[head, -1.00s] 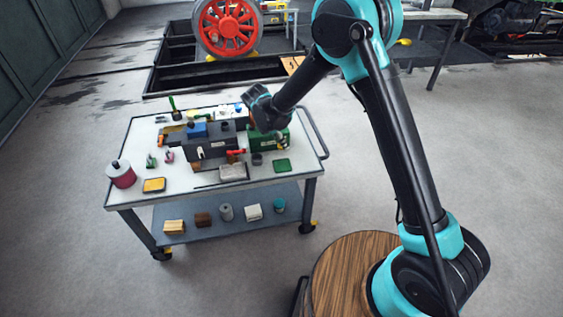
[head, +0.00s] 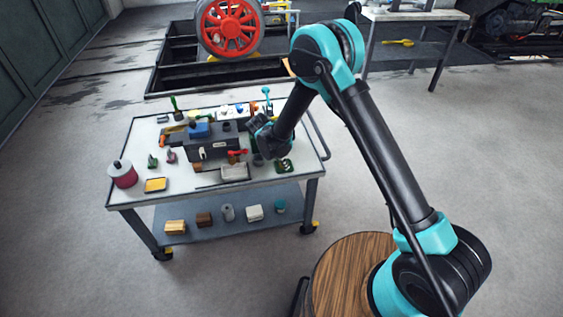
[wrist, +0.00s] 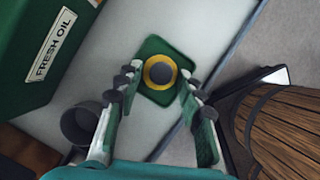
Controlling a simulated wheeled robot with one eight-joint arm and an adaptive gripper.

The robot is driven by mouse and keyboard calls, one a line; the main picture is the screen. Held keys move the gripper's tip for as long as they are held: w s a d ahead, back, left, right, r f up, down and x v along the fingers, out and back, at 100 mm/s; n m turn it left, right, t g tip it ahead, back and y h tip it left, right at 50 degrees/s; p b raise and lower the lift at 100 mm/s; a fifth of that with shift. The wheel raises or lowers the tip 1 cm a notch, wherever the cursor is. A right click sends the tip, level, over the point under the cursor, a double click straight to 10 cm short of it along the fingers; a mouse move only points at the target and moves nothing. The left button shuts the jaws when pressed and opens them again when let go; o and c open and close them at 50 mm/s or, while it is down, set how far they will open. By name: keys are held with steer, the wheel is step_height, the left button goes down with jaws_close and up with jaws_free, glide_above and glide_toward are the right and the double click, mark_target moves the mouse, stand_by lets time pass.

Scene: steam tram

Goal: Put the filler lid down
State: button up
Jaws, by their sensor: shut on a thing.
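The filler lid (wrist: 160,72), a round piece with a yellow ring and a dark grey middle, shows between my fingertips in the wrist view. My gripper (wrist: 158,84) is shut on it, with one finger on each side. The lid is over the square green mat (wrist: 152,46); I cannot tell whether it touches the mat. In the head view my gripper (head: 281,160) is low over the right part of the cart top, at the green mat (head: 285,168). The lid cannot be made out there.
The green "FRESH OIL" box (wrist: 40,50) stands left of my gripper, with a dark round cup (wrist: 80,124) close to the left finger. The cart (head: 210,200) also carries a dark toolbox (head: 212,146), a grey tray (head: 235,172) and a red can (head: 122,175). The mat's right side borders the cart edge.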

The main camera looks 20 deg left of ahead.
steer(key=o, duration=1)
steer(key=shift+f, duration=0.1)
